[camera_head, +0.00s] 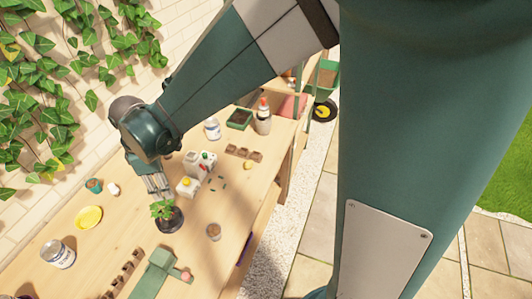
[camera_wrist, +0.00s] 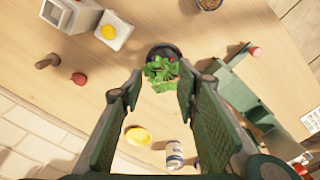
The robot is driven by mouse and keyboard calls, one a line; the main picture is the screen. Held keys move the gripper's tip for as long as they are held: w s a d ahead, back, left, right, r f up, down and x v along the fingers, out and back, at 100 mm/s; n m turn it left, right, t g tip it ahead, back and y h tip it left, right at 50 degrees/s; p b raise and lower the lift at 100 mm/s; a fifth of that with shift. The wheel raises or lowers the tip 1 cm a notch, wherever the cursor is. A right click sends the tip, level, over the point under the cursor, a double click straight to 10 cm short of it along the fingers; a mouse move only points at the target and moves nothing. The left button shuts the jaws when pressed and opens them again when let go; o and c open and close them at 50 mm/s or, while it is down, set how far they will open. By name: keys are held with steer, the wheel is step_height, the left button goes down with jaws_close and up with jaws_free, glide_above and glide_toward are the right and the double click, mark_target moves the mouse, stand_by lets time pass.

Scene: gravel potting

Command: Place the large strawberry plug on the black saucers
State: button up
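The strawberry plug shows as a leafy green plant (camera_head: 162,207) in the head view, and in the wrist view its leaves (camera_wrist: 162,73) lie between and just beyond my fingertips. A round black thing, apparently the black saucers (camera_head: 172,222), is directly beneath the plant. Its dark rim (camera_wrist: 163,49) shows past the leaves in the wrist view. The leaves hide the plug's base, so I cannot tell whether it rests on the black surface. My gripper (camera_head: 161,192) points down just above the plant. Its fingers (camera_wrist: 158,78) are spread apart, with gaps beside the leaves.
White containers (camera_head: 188,186) stand close behind and right of the plant. A yellow dish (camera_head: 89,217) and a labelled tin (camera_head: 58,253) are to the left. A green holder (camera_head: 155,272) is in front, and a small round pot (camera_head: 213,231) stands right. Bare wood separates them.

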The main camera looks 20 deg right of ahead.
steer(key=s+d+r+m+t, duration=0.2)
steer(key=s+d+r+m, duration=0.2)
steer(key=d, duration=0.6)
steer(key=s+d+r+m+t, duration=0.2)
steer(key=s+d+r+m, duration=0.3)
steer(key=d, duration=0.5)
steer(key=s+d+r+m+t, duration=0.2)
steer(key=s+d+r+m, duration=0.3)
steer(key=d, duration=0.5)
steer(key=shift+s+d+r+m+t, duration=0.2)
steer(key=shift+s+d+m+t, duration=0.15)
steer(key=shift+m, duration=0.85)
